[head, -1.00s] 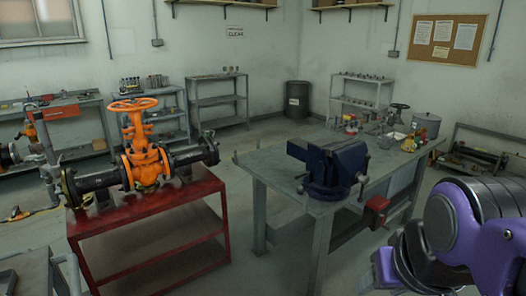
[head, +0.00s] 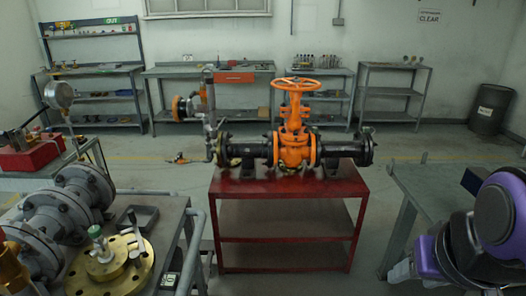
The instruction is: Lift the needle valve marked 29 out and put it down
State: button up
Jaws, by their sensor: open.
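No number 29 is legible in the head view, so I cannot confirm which fitting is the needle valve. A small valve with a green top (head: 97,234) stands upright on a round brass flange (head: 132,272) on the near left bench. Another slim upright fitting (head: 133,232) stands beside it on the same flange. My purple and black arm is folded at the right edge, far from these fittings. I cannot make out my gripper's fingers.
Grey flanged pipework (head: 62,215) and a shallow dark tray (head: 138,219) share the near left bench. A red stand (head: 290,189) with an orange gate valve (head: 294,148) stands in the centre. A grey workbench (head: 440,187) is at right. Floor shows between them.

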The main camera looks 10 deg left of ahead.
aim_at(105, 258)
jog(key=i+u, duration=0.2)
jog(key=u, duration=0.15)
jog(key=i+u, duration=0.2)
jog(key=u, duration=0.2)
jog(key=i+l+u, duration=0.1)
jog(key=u, duration=0.25)
jog(key=i+l+u, duration=0.15)
jog(key=i+u, duration=0.3)
jog(key=i+l+u, duration=0.2)
jog(key=u, duration=0.3)
jog(key=i+l, duration=0.05)
